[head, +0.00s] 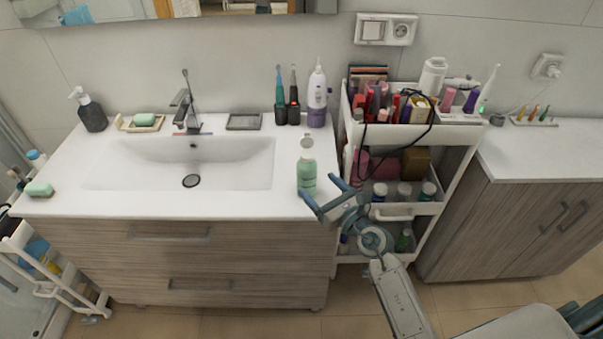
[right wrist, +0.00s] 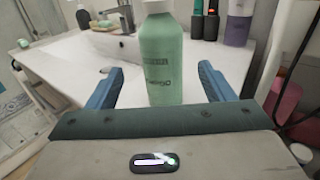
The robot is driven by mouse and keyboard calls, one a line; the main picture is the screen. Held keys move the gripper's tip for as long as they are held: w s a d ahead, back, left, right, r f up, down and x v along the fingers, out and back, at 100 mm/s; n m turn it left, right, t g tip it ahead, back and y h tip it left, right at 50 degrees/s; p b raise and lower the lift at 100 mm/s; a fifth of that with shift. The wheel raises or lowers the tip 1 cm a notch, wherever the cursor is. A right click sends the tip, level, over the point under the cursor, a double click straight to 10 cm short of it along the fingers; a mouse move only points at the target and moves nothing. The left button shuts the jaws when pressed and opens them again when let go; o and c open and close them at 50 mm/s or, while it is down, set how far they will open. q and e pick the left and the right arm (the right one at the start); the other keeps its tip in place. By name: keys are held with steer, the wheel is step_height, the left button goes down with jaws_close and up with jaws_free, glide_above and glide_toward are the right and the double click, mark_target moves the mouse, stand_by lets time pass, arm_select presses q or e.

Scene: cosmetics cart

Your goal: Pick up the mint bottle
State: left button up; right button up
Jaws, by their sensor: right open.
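The mint bottle (head: 307,173) stands upright on the right front part of the white sink counter. It has a pale cap. My right gripper (head: 323,193) is at the counter's right front edge, its blue fingers pointing toward the bottle. In the right wrist view the mint bottle (right wrist: 161,60) stands ahead, between the lines of the two open fingers (right wrist: 160,85), with space on both sides. Its top is cut off there. I cannot tell how far the fingertips reach along the bottle. My left gripper is not in view.
A white cart (head: 404,209) full of cosmetics stands right of the counter, close to my right arm. A purple-and-white bottle (head: 317,98) and dark toothbrushes (head: 287,105) stand at the back. The sink basin (head: 190,165) is empty. A black cable (head: 408,150) hangs over the cart.

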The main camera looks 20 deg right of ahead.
mark_target(313, 178)
steer(key=shift+x, duration=1.05)
steer(key=p+x, duration=0.1)
steer(key=x, duration=0.3)
steer(key=shift+w+d+r, duration=0.1)
steer(key=shift+w+d, duration=0.05)
steer(key=shift+w+a, duration=0.2)
steer(key=shift+w, duration=0.35)
steer(key=shift+s, duration=0.1)
steer(key=shift+c, duration=0.9)
steer(key=c, duration=0.9)
